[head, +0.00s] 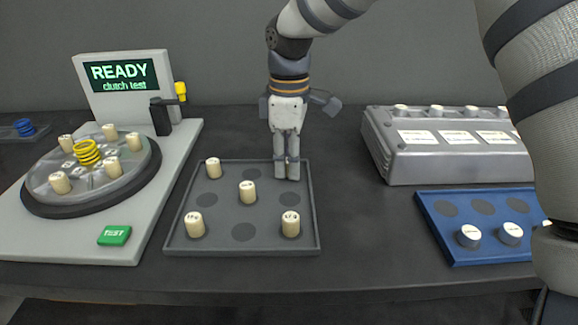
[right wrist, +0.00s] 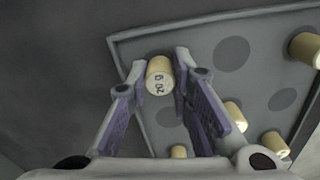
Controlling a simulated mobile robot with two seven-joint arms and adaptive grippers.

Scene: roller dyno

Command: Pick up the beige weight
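The grey tray (head: 220,248) holds several beige weights, small upright cylinders with dark marks on top: one at the back left (head: 213,168), one in the middle (head: 247,192), one front left (head: 195,224) and one front right (head: 290,224). My right gripper (head: 287,170) points down at the tray's back right corner. In the right wrist view, another beige weight (right wrist: 160,75) stands between its fingertips (right wrist: 160,66). The fingers look open, with narrow gaps on both sides. In the head view the fingers hide this weight. My left gripper is not in view.
A clutch test machine (head: 118,150) with a READY screen, more beige weights and a green TEST button (head: 114,236) stands at left. At right are a grey box (head: 400,160) and a blue tray (head: 455,250) with dark, white-topped weights. Table in front is clear.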

